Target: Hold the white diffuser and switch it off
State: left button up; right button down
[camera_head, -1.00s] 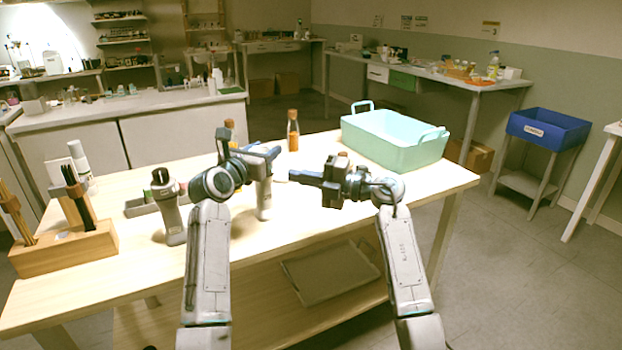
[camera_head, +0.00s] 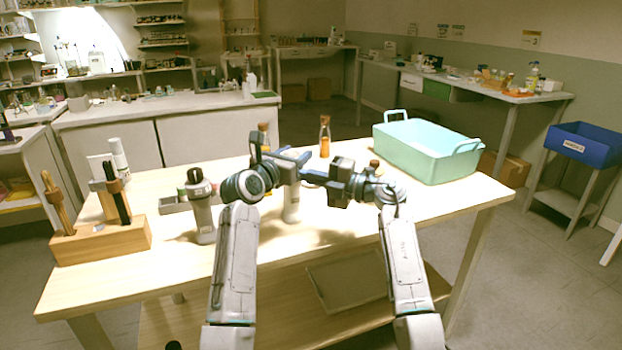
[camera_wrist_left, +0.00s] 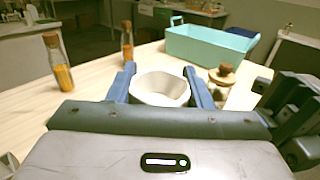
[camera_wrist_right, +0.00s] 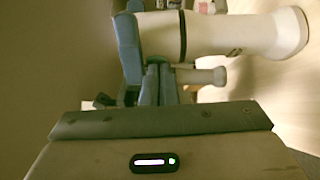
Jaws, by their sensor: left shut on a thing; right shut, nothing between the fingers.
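The white diffuser (camera_head: 292,206) stands upright on the table in the head view, its upper part hidden by my grippers. In the left wrist view its pale rim (camera_wrist_left: 160,88) sits between the two blue fingers. My left gripper (camera_head: 291,165) is shut on it near the top. My right gripper (camera_head: 306,178) is shut and empty, pointing at the diffuser's upper part from the right. In the right wrist view the diffuser (camera_wrist_right: 230,38) lies across the picture with a dark band, close to the shut fingertips (camera_wrist_right: 158,70); contact cannot be told.
A grey dark-topped device (camera_head: 204,212) stands left, in front of a small tray (camera_head: 174,205). A wooden holder (camera_head: 110,241) is at far left. Corked bottles (camera_head: 324,138) (camera_head: 264,138) stand behind the grippers. A mint crate (camera_head: 425,155) sits at the back right.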

pick_arm(q)
jog(key=shift+s+d+f, duration=0.15)
jog(key=shift+s+d, duration=0.05)
jog(key=shift+d, duration=0.2)
pick_arm(e)
jog(key=shift+w+a, duration=0.1)
pick_arm(q)
jog(key=shift+a, duration=0.15)
pick_arm(e)
jog(key=v, duration=1)
pick_arm(q)
jog(key=o, duration=1.1)
jog(key=shift+w, duration=0.15)
pick_arm(e)
jog(key=shift+f, duration=0.1)
